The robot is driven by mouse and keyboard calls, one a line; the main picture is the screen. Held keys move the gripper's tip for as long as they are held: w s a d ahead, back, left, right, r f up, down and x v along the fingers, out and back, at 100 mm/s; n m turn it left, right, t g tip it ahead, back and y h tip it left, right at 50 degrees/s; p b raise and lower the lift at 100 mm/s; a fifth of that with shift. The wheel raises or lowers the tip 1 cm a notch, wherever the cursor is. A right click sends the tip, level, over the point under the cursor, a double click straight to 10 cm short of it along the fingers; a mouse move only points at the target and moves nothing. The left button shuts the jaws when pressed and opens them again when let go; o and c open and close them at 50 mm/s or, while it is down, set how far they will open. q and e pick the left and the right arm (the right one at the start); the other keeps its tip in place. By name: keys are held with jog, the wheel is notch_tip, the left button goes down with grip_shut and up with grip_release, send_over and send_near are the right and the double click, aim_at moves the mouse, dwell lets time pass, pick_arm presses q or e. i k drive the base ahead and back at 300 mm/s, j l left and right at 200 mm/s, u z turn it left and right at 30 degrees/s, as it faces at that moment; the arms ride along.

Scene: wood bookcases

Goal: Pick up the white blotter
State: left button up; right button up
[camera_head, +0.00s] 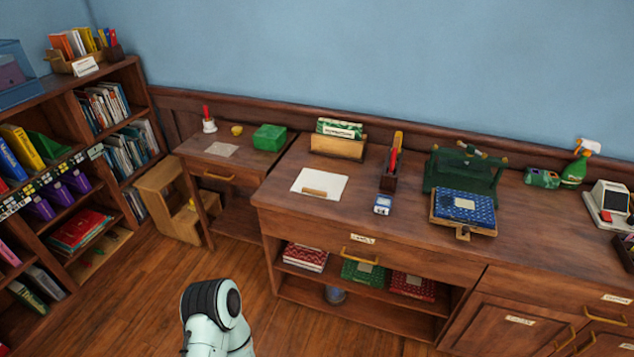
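A flat white sheet, which looks like the white blotter (325,182), lies on the left part of the long wooden counter (400,226). A narrow light-brown wooden piece lies along its front edge. Nothing covers most of its top. Neither of my grippers shows in the head view. Only a pale, dark-banded part of my own arm shows at the bottom, in front of the counter and well apart from the sheet.
A wooden card holder (338,146) stands behind the sheet. A pen holder (388,181) and a small blue-and-white box (382,205) stand to its right. Farther right are a green press (466,177) and a blue book (462,207). A lower side table (235,163) adjoins at left.

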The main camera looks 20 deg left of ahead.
aim_at(328, 185)
jog(key=i+j+z, duration=0.1)
jog(key=j, duration=0.55)
jog(key=i+j+z, duration=0.1)
jog(key=j, duration=0.55)
jog(key=i+j+z, duration=0.1)
jog(key=i+j, duration=0.15)
jog(key=j, duration=0.4)
jog(key=i+j+z, duration=0.1)
jog(key=j, duration=0.6)
jog(key=j+z, duration=0.1)
jog(key=j, duration=0.55)
jog(key=i, duration=0.05)
